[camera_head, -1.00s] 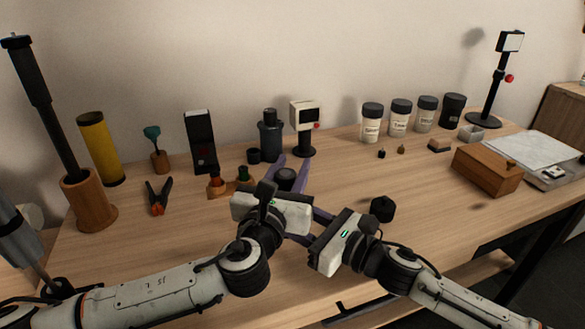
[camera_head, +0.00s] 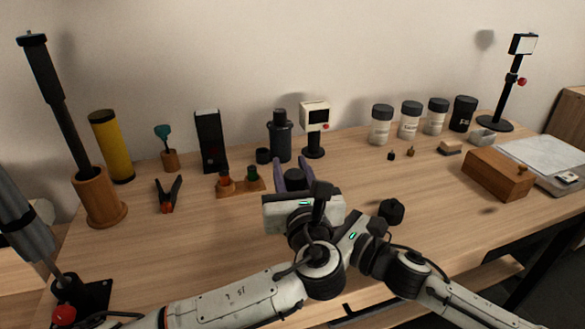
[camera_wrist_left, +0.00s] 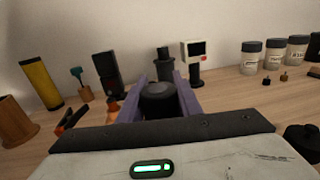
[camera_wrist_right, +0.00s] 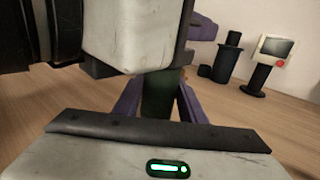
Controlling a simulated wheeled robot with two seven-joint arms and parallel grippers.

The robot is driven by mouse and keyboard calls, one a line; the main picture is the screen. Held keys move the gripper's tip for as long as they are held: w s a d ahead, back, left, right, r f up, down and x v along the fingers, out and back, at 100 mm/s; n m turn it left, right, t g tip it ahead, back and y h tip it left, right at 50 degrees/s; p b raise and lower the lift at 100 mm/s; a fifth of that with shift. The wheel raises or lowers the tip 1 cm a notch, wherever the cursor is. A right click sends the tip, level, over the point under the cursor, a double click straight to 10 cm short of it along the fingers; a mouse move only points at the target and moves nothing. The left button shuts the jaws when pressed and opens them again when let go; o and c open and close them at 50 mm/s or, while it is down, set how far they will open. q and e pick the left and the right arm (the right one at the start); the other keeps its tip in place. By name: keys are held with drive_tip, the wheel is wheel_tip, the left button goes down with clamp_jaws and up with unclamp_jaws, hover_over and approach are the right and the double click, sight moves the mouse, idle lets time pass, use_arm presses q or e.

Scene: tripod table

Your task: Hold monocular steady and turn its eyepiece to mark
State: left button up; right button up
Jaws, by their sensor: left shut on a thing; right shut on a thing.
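The monocular shows as a black round upper end (camera_head: 296,178) between the purple fingers of my left gripper (camera_head: 293,172); the end also shows in the left wrist view (camera_wrist_left: 158,98). My left gripper is shut on this upper end. In the right wrist view a dark green body (camera_wrist_right: 160,92) stands between the purple fingers of my right gripper (camera_wrist_right: 160,100), which is shut on it, below my white left gripper. In the head view the left gripper hides the right fingers and the body. I cannot see a mark on the eyepiece.
A small screen on a stand (camera_head: 315,125) and a dark cylinder (camera_head: 280,137) stand behind. A black knobbed piece (camera_head: 391,211) lies right of my grippers. Left are pliers (camera_head: 168,194) and a wooden holder (camera_head: 240,182). A wooden box (camera_head: 497,174) is at right. The table's front middle is mostly behind my arms.

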sight(297, 188)
use_arm(q)
drive_tip(key=shift+f, duration=0.1)
drive_tip(key=o, duration=1)
drive_tip(key=shift+o, duration=0.2)
drive_tip(key=shift+s, duration=0.15)
drive_tip(key=s, duration=0.4)
drive_tip(key=s+d, duration=0.1)
drive_tip(key=s, duration=0.2)
drive_tip(key=s+d, duration=0.1)
drive_tip(key=s, duration=0.3)
drive_tip(key=shift+s, duration=0.3)
use_arm(e)
drive_tip(key=o, duration=1.3)
drive_tip(key=shift+o, duration=0.2)
